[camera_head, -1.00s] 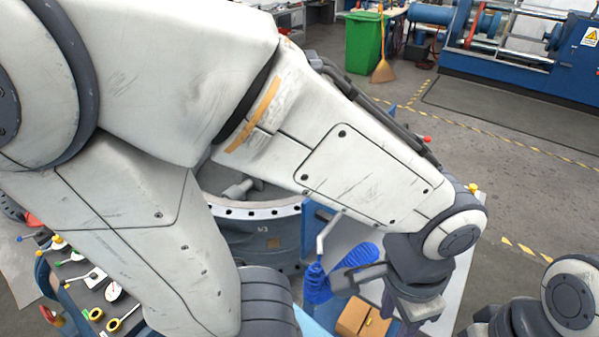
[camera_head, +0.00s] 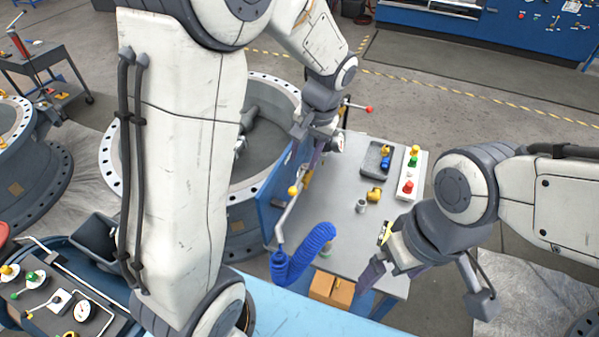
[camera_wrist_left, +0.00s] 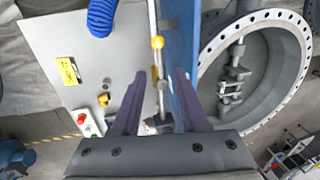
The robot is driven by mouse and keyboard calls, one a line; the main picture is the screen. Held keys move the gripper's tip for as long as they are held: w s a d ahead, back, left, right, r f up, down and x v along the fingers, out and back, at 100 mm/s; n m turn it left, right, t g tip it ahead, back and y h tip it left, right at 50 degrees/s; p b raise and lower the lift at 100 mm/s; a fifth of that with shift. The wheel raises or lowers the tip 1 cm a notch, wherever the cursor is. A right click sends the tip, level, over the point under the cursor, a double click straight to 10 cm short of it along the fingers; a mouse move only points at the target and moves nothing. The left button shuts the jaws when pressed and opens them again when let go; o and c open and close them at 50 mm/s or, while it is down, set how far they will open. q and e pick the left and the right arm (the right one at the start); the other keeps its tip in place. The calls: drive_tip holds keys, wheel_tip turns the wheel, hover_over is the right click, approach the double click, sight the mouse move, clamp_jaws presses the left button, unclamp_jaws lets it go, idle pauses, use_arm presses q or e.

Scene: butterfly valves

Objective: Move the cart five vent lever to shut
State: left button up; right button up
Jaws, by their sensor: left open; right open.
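A grey-topped cart (camera_head: 342,240) with a blue upright panel (camera_head: 270,204) stands right of the large flanged ring. A pale rod lever with a yellow knob (camera_head: 293,190) is at this panel; it also shows in the left wrist view (camera_wrist_left: 157,42), running along the panel's edge. I cannot read which lever is the vent one. My left gripper (camera_head: 306,168) is open above the panel edge. In the left wrist view its fingers (camera_wrist_left: 160,88) lie on either side of the rod's line; contact cannot be told. My right gripper (camera_head: 428,290) is open and empty beyond the cart's front right corner.
A blue coiled hose (camera_head: 303,254) hangs at the cart's near left. A button box (camera_head: 409,172), a small tray (camera_head: 376,158) and small fittings lie on the cart. A red-knobbed rod (camera_head: 369,108) sticks out behind. A flanged ring (camera_head: 255,85) stands left.

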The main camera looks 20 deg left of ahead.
sight(297, 184)
use_arm(q)
drive_tip(key=f, duration=0.2)
drive_tip(key=a+f+p, duration=0.1)
drive_tip(key=f, duration=0.5)
drive_tip(key=shift+a+f, duration=0.25)
drive_tip(key=shift+a, duration=0.05)
clamp_jaws()
idle(1.0)
